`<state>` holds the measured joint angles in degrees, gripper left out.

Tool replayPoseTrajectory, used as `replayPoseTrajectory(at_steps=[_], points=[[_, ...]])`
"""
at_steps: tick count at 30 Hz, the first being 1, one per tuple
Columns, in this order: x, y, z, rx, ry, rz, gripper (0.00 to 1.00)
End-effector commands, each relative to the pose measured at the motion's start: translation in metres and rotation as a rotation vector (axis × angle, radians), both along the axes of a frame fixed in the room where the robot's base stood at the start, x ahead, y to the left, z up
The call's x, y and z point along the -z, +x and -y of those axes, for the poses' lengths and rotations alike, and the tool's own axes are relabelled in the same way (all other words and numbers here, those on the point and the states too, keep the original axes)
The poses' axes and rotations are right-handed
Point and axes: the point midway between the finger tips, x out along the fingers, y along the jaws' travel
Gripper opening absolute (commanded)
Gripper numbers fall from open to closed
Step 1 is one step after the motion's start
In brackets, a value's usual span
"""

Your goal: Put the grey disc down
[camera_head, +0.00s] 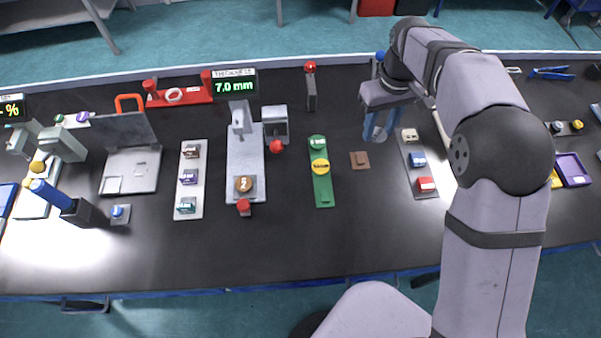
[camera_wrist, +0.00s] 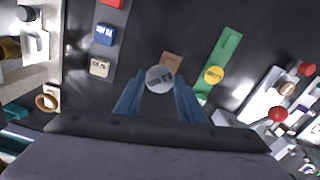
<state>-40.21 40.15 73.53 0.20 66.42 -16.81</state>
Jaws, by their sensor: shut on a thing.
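My gripper (camera_wrist: 160,98) has its two blue fingers shut on the grey disc (camera_wrist: 160,79) in the wrist view. The disc is round and pale, with dark marks on its face. In that view it overlaps the near edge of a small brown pad (camera_wrist: 172,61) on the bench. In the head view my gripper (camera_head: 378,130) points down over the bench, to the right of and a little beyond the brown pad (camera_head: 360,160). The disc is not clear there among the fingers. Its height above the bench is hard to tell.
Left of the pad lies a green strip (camera_head: 322,188) with a yellow disc (camera_head: 320,166) and a green disc. To the right is a grey strip (camera_head: 415,165) with white, blue and red blocks. Dark bench around the pad is bare. A metal instrument (camera_head: 245,160) stands farther left.

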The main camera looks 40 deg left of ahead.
Motion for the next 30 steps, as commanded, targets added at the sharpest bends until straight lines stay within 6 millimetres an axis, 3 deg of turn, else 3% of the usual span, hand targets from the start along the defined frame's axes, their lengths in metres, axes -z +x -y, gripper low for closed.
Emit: replayPoseTrajectory(at_steps=[1, 6, 13, 21, 30], points=[[-0.004, -0.011, -0.026, -0.068, 0.002, 0.001, 0.15], [-0.020, -0.051, -0.094, -0.269, 0.002, 0.001, 0.15], [-0.036, -0.105, -0.154, -0.467, 0.002, 0.000, 0.15], [-0.041, -0.176, -0.190, -0.626, 0.001, -0.003, 0.15], [-0.032, -0.250, -0.196, -0.736, 0.000, -0.003, 0.15]])
